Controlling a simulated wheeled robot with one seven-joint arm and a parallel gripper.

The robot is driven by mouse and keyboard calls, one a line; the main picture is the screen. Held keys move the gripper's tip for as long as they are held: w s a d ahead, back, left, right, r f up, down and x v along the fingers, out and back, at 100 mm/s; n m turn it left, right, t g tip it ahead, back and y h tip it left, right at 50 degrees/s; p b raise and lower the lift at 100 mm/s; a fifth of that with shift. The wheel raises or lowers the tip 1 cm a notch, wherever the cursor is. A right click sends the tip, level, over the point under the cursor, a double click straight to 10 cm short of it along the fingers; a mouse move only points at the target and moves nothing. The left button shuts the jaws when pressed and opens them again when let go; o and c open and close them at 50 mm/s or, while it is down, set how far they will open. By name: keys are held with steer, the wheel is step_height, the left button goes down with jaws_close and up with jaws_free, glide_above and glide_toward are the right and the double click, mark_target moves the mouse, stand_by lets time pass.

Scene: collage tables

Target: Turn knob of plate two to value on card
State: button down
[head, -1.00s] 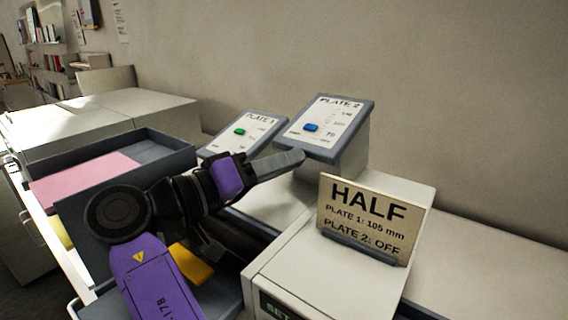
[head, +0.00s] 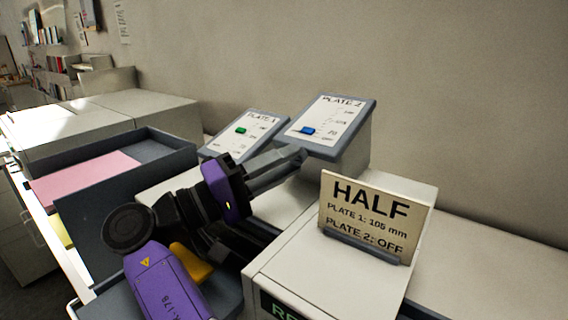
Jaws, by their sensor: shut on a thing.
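The plate 2 panel (head: 352,110) is a tilted white face with a grey rim, with a scale and a blue marker (head: 307,130) at its lower left. My gripper (head: 300,154) reaches from the lower left to the front lower edge of this panel. Its fingers are closed together there. The plate two knob is hidden behind or between the fingers, and I cannot see its angle. The card (head: 372,212) stands on the white box and reads "HALF, PLATE 1: 105 mm, PLATE 2: OFF".
The plate 1 panel (head: 262,122) with a green marker (head: 241,130) stands just left, close to my gripper. A grey tray (head: 165,141) with a pink sheet (head: 85,178) lies at left. The white box (head: 300,262) with a dark display (head: 280,308) is in front right.

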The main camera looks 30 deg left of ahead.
stand_by(0.3)
steer(key=c, duration=1.1)
jaws_free()
